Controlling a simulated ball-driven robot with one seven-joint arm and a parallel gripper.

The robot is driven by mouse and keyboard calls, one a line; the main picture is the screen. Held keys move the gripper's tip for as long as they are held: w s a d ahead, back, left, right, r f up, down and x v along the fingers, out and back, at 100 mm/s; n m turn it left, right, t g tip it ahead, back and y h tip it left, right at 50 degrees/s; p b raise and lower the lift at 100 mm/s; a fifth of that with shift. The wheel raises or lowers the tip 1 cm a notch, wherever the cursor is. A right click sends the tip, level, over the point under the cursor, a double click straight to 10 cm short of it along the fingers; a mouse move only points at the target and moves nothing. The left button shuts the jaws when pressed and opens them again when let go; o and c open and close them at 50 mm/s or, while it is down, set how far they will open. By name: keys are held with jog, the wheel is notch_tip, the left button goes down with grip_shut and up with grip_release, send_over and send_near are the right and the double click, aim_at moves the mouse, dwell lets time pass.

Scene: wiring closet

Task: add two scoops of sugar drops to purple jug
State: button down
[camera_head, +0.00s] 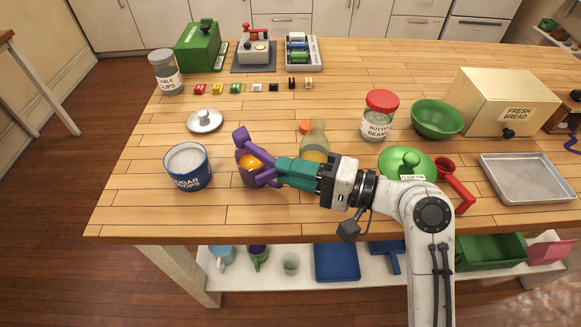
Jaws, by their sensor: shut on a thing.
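A blue tub (187,178) labelled "SUGAR DROPS" stands open at the left of the table, with pale contents near its rim. A red long-handled thing, perhaps a scoop (455,187), lies at the right beside a green lid (407,160).
A tan bottle-like thing (315,141) stands behind my gripper. A red-lidded beans jar (379,116), green bowl (437,119), bread box (500,103) and metal tray (529,178) occupy the right. Small coloured pieces line the back left. The front left tabletop is clear.

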jog(key=s+a+r+n+t+h+p, duration=0.1)
jog(key=a+r+n+h, duration=0.3)
jog(key=n+h, duration=0.5)
jog(key=s+h, duration=0.1)
jog(key=h, duration=0.2)
jog(key=shift+a+r+t+p, duration=0.2)
jog(key=shift+r+t+p, duration=0.1)
jog(key=shift+t+p, duration=0.1)
